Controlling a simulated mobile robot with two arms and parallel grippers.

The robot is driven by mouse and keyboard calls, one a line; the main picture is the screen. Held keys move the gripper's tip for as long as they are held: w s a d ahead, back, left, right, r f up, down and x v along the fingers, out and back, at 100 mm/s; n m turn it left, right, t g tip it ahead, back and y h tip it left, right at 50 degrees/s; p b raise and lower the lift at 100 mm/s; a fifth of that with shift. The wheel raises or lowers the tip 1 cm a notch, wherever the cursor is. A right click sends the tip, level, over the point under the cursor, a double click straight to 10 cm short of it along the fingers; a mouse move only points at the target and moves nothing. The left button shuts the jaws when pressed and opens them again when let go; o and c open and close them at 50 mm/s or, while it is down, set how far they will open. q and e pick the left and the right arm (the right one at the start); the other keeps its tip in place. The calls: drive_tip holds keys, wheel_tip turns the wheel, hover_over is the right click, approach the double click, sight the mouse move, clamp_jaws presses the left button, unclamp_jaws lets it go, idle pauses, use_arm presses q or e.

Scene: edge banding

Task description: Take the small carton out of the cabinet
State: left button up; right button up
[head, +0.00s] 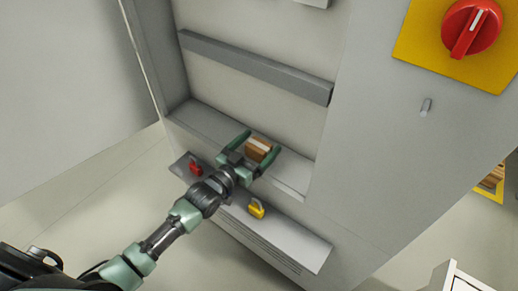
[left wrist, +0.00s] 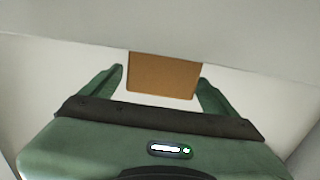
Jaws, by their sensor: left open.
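The small carton (head: 258,149) is a brown box with a pale stripe, sitting on the bottom ledge inside the open grey cabinet (head: 335,185). My left gripper (head: 258,143) reaches into the cabinet. Its green fingers are open, one on each side of the carton. In the left wrist view the carton (left wrist: 163,75) shows as a plain brown face between the two fingertips (left wrist: 160,80), with a visible gap on both sides. A pale edge hides the carton's upper part there. My right gripper is not in view.
A grey rail (head: 255,66) crosses the cabinet's back above the carton. A sloped ledge below the opening carries a red padlock (head: 195,168) and a yellow padlock (head: 257,208). The open door (head: 70,90) stands at left. A red rotary switch (head: 471,28) is at upper right.

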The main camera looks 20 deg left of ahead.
use_arm(q)
drive_tip(key=c, duration=1.5)
drive_tip(key=shift+o, duration=0.2)
drive_tip(key=shift+r, duration=0.15)
